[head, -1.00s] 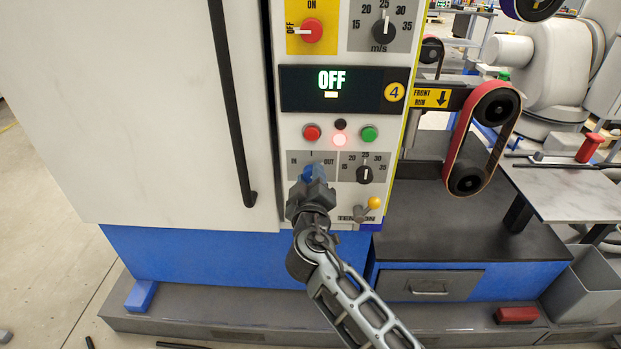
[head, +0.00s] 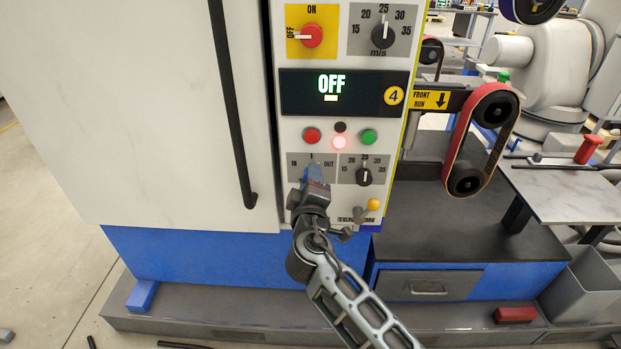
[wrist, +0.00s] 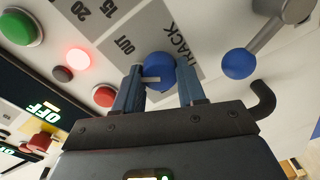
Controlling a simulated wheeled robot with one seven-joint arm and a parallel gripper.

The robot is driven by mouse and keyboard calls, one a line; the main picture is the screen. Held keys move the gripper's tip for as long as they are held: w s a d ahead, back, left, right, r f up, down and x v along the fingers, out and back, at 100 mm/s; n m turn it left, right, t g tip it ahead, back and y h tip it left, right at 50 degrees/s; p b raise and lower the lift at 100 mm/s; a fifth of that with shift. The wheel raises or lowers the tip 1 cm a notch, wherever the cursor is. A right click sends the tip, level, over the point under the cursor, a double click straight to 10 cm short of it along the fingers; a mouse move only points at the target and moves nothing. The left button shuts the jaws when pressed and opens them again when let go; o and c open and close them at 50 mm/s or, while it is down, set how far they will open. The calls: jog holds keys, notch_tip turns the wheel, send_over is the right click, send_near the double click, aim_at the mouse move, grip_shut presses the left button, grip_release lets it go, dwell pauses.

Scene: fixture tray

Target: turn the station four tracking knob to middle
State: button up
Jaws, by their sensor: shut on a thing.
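The tracking knob (wrist: 161,72) is round and blue with a pale pointer bar. It sits on the grey plate marked TRACK and OUT in the wrist view. The bar points left in that picture, seemingly between straight up on the panel and OUT. My gripper (wrist: 160,90) has one blue finger on each side of the knob and is shut on it. In the head view my gripper (head: 314,174) reaches up to the grey IN/OUT plate (head: 328,175) and hides the knob.
Red (head: 312,135) and green (head: 369,137) buttons and a glowing red lamp (head: 339,143) sit above. A small black dial (head: 364,176) is just right, with a yellow-balled lever (head: 373,204) below it. The station 4 display (head: 331,85) reads OFF. A door handle (head: 234,120) stands left.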

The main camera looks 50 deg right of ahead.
jog(key=n+p, duration=0.2)
jog(key=n, duration=0.3)
jog(key=shift+a+n, duration=0.1)
jog(key=shift+n, duration=0.3)
jog(key=shift+f, duration=0.1)
dwell(0.3)
jog(key=o, duration=1.1)
jog(key=shift+c, duration=0.2)
jog(key=v, duration=0.7)
jog(key=shift+s+a+b, duration=0.2)
jog(key=shift+a+b, duration=0.05)
jog(key=shift+b, duration=0.2)
